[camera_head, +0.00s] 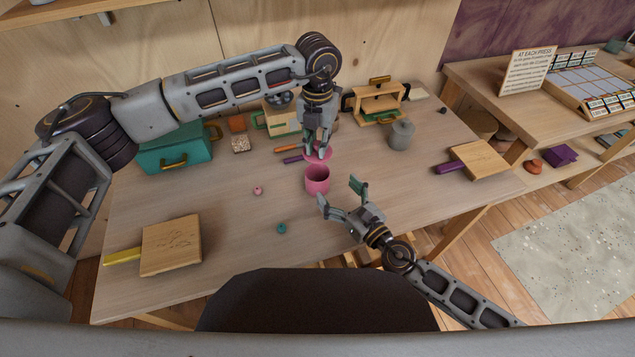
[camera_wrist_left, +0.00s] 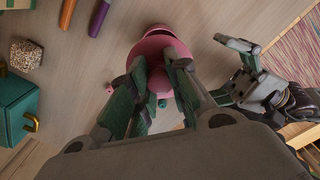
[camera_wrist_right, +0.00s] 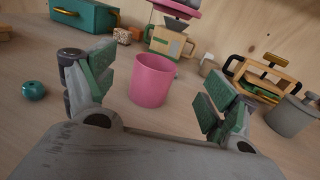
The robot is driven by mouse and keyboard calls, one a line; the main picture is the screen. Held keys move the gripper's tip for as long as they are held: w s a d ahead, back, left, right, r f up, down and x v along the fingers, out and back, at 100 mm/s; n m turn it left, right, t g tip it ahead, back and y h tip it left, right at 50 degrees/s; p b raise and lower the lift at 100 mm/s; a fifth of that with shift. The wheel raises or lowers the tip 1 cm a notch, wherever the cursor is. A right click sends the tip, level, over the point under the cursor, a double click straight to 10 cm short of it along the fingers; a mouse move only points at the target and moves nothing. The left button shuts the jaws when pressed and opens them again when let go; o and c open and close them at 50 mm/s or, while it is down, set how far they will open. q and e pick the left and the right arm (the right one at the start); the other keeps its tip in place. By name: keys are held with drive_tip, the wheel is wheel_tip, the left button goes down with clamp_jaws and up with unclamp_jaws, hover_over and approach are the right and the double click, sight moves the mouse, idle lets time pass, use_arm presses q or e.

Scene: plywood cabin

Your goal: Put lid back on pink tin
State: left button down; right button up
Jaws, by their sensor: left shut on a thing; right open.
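The pink tin (camera_head: 317,181) stands upright and open near the middle of the table. My left gripper (camera_head: 318,148) points down and is shut on the pink lid (camera_head: 313,158), holding it above and a little behind the tin. The lid also shows in the left wrist view (camera_wrist_left: 160,42), covering part of the tin, and at the top of the right wrist view (camera_wrist_right: 183,6). My right gripper (camera_head: 341,194) is open and low, in front of the tin. In the right wrist view the tin (camera_wrist_right: 152,79) appears between its spread fingers, a little beyond them.
A teal box (camera_head: 175,149), orange and purple sticks (camera_head: 294,159) and wooden boxes stand behind. A grey canister (camera_head: 401,135) is at the right rear. A pink bead (camera_head: 258,190) and a teal bead (camera_head: 281,228) lie left of the tin. Boards lie near both sides.

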sight(324, 185)
drive_tip(key=shift+f, duration=1.9)
drive_tip(key=shift+x, duration=3.7)
drive_tip(key=shift+a, duration=0.1)
drive_tip(key=c, duration=1.5)
use_arm(q)
drive_tip(key=shift+f, duration=2.45)
drive_tip(key=shift+f, duration=0.1)
drive_tip(key=shift+f, duration=0.85)
drive_tip(key=shift+f, duration=0.55)
